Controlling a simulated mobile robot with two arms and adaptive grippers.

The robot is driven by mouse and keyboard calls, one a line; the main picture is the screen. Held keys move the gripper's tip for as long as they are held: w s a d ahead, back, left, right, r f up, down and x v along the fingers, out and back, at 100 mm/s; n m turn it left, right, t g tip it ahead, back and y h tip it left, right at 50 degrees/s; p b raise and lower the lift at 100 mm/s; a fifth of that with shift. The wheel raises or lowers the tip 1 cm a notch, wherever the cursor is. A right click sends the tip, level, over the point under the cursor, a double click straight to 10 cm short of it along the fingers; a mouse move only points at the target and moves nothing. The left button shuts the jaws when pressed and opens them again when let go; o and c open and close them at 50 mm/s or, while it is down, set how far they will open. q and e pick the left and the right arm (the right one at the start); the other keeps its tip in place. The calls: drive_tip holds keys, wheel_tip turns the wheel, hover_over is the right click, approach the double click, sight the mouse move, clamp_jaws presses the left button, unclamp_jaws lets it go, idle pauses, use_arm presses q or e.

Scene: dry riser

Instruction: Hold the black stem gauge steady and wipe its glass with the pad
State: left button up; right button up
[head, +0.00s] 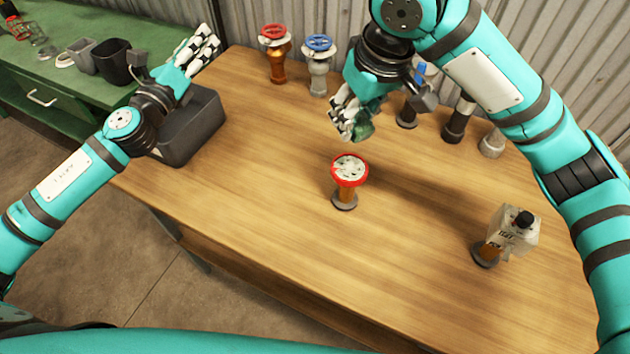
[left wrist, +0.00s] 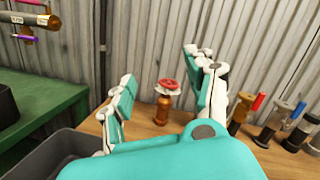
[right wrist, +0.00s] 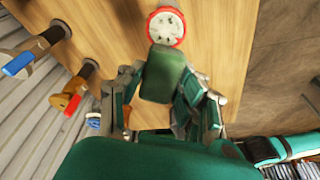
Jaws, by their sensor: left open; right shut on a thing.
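A gauge with a red rim and white dial (head: 350,169) stands upright mid-table on a brown-orange stem with a dark round base; its stem does not look black. The dial also shows in the right wrist view (right wrist: 166,26). My right gripper (head: 347,122) is shut on a dark green pad (right wrist: 163,76), held just behind and above the gauge, apart from it in the head view. The pad is partly hidden by fingers in the head view (head: 362,129). My left gripper (head: 203,45) is open and empty, raised over the table's left end, far from the gauge.
A dark grey bin (head: 190,135) stands at the table's left edge. Red-wheel (head: 275,40) and blue-wheel (head: 319,45) valves and several stemmed fittings (head: 458,120) line the back. The front middle is clear.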

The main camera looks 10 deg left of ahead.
use_arm(q)
drive_tip(key=s+d+f+m+g+h, duration=0.3)
drive_tip(key=s+d+f+m+h, duration=0.25)
drive_tip(key=s+d, duration=0.6)
drive_tip(key=s+d+f+m+g+h, duration=0.35)
drive_tip(key=s+d+f+m, duration=0.45)
drive_tip(key=d, duration=0.7)
drive_tip(key=n, duration=0.1)
approach(340, 191)
drive_tip(key=shift+w+d+r, duration=1.2)
drive_tip(key=shift+w+r, duration=0.05)
drive_tip(key=shift+r, duration=0.05)
drive_tip(key=shift+w+d+f, duration=0.1)
drive_tip(key=shift+d+f, duration=0.2)
drive_tip(key=shift+f, duration=0.3)
drive_tip(key=shift+a+f+n, duration=0.2)
drive_tip(key=shift+f+n, duration=0.05)
drive_tip(key=shift+f, duration=0.45)
drive_tip(key=shift+w+d, duration=0.1)
drive_tip(key=x, duration=0.4)
drive_tip(key=shift+w+d, duration=0.25)
drive_tip(key=shift+w, duration=0.1)
drive_tip(key=shift+w+d+r, duration=0.1)
drive_tip(key=shift+w+d, duration=0.2)
drive_tip(key=shift+d, duration=0.05)
drive_tip(key=shift+w+d, duration=0.45)
drive_tip(key=shift+c, duration=0.2)
